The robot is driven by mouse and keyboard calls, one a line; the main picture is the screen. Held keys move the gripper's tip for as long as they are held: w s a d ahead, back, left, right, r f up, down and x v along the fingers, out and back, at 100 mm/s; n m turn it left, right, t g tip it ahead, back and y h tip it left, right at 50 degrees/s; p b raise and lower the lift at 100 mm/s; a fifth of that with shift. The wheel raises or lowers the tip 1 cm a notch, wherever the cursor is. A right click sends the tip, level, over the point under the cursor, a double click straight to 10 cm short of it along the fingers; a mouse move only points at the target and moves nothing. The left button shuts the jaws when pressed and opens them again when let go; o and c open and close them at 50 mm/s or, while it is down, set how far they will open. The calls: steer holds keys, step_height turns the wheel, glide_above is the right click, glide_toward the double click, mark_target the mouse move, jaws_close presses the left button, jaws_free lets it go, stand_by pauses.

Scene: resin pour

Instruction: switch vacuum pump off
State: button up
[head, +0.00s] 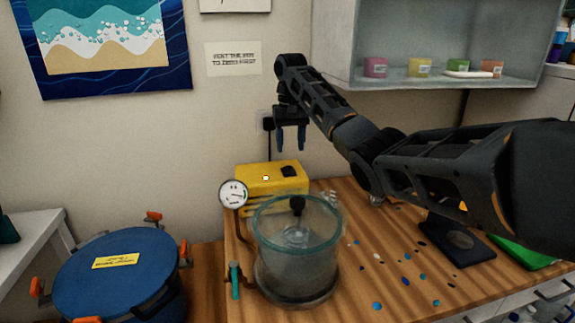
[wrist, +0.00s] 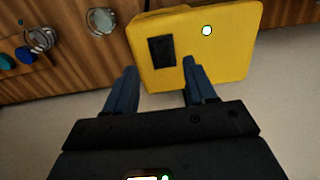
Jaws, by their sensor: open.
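The yellow vacuum pump (head: 262,180) stands on the wooden bench against the wall, behind the glass chamber. A black switch (head: 288,171) is on its top, and the switch also shows in the wrist view (wrist: 162,51). In the wrist view the switch lies between and beyond the two blue fingertips.
The glass chamber (head: 297,250) and a round gauge (head: 234,194) stand in front of the pump. A blue lidded pot (head: 117,272) is at the left. A wall shelf (head: 425,84) with several colored jars hangs at upper right. Small blue and dark pieces lie scattered on the bench.

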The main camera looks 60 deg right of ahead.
glide_above(290, 173)
step_height(290, 173, down, 5)
steer(key=shift+a+f+b, duration=0.1)
steer(key=shift+b, duration=0.2)
steer(key=shift+f+p, duration=0.3)
steer(key=shift+f, duration=0.95)
